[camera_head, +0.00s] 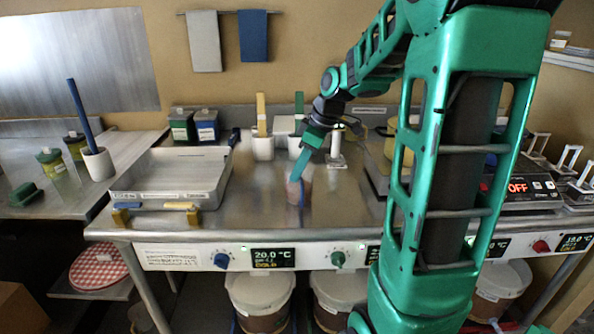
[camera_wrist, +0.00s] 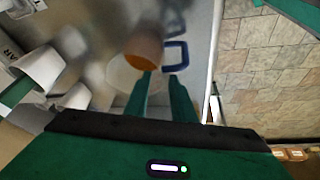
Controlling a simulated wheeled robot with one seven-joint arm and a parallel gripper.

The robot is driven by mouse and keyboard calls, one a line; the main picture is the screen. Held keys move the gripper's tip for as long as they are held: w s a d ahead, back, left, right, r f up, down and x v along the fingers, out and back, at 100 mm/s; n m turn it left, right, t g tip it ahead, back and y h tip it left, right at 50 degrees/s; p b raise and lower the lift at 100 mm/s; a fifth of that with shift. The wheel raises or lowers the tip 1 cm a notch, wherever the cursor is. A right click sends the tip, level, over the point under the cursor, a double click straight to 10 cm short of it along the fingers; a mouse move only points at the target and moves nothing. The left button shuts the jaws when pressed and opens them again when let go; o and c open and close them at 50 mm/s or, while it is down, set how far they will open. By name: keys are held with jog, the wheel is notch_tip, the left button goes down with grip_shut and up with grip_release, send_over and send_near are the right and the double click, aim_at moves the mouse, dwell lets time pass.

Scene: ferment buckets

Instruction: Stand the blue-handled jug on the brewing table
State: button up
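The blue-handled jug (camera_head: 306,184) is a pale, see-through vessel near the front middle of the steel brewing table (camera_head: 255,205). It appears upright with its base at the tabletop. My gripper (camera_head: 295,180) reaches down at the jug. In the wrist view its two green fingers (camera_wrist: 159,80) are apart, with a gap between them, tips by the jug's wall and handle. I cannot tell whether they touch it.
A metal tray (camera_head: 175,170) stands left of the jug. White pots (camera_head: 263,148) holding tools and a small white stand (camera_head: 336,150) are behind it. A scale (camera_head: 375,170) is to the right. The table's front edge, with knobs and displays below, is close. Bare steel lies around the jug.

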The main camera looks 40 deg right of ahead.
jog(key=v, duration=1.1)
jog(key=s+a+f+m+g, duration=0.1)
jog(key=s+f+m, duration=0.3)
jog(key=s, duration=0.4)
jog(key=s+a+f+m+g+h, duration=0.1)
jog(key=s+a+f+m, duration=0.1)
jog(key=s+f+m, duration=0.3)
jog(key=s+a+f+m+g+h, duration=0.1)
jog(key=s+f+m, duration=0.3)
jog(key=s, duration=0.7)
jog(key=shift+a+f+m+g, duration=0.4)
jog(key=shift+a+f+g, duration=0.1)
jog(key=shift+a, duration=0.1)
